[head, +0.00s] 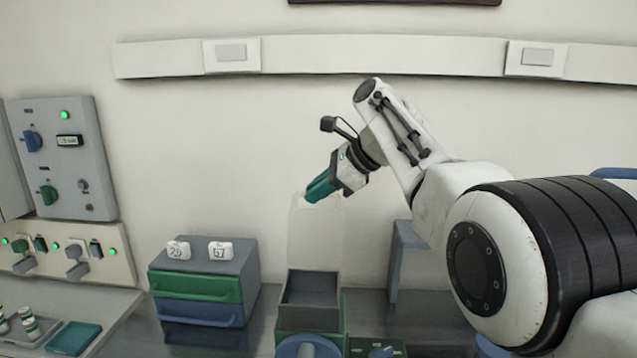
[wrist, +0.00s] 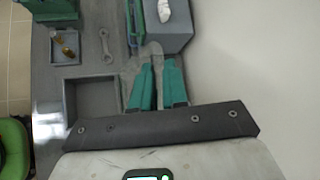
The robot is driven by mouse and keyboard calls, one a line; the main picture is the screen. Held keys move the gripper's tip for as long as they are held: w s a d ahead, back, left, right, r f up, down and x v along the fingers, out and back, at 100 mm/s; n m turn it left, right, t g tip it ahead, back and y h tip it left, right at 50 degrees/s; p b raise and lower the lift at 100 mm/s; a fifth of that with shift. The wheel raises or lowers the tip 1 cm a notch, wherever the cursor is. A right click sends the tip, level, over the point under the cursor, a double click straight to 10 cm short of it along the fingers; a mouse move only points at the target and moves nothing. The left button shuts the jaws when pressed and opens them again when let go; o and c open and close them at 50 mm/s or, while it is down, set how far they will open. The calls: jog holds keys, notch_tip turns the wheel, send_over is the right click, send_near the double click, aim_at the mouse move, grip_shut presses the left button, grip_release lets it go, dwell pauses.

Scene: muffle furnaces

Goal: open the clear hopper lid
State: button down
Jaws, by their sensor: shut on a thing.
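The hopper (head: 309,292) is an open-topped grey box on a green body in the head view. Its square opening also shows in the wrist view (wrist: 66,97), left of my fingers. The clear lid (head: 314,232) is a faint see-through panel standing roughly upright at the back of the hopper, so the opening is uncovered. My gripper (head: 310,197) has green fingers and is at the lid's top edge, shut on it. In the wrist view the fingertips (wrist: 157,62) are close together; the clear lid is hard to make out there.
A grey drawer cabinet (head: 208,262) with green and blue drawers stands left of the hopper, two white labelled pieces on top. Control panels (head: 66,158) are at far left. A wrench (wrist: 106,46) and a small tray (wrist: 65,62) show in the wrist view. The wall is close behind.

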jog(key=shift+s+f, duration=0.15)
jog(key=shift+f, duration=0.9)
jog(key=c, duration=1.2)
grip_release()
jog(key=shift+g, duration=0.3)
jog(key=shift+s+d+r+b, duration=0.1)
jog(key=shift+d+r+b, duration=0.35)
jog(key=shift+b, duration=0.45)
jog(key=b+v, duration=0.1)
jog(key=v, duration=0.2)
jog(key=b+v, duration=0.1)
jog(key=v, duration=0.3)
jog(key=b+v, duration=0.1)
jog(key=v, duration=0.2)
jog(key=shift+a+r+b, duration=0.15)
jog(key=shift+r+b, duration=0.2)
jog(key=shift+r, duration=0.15)
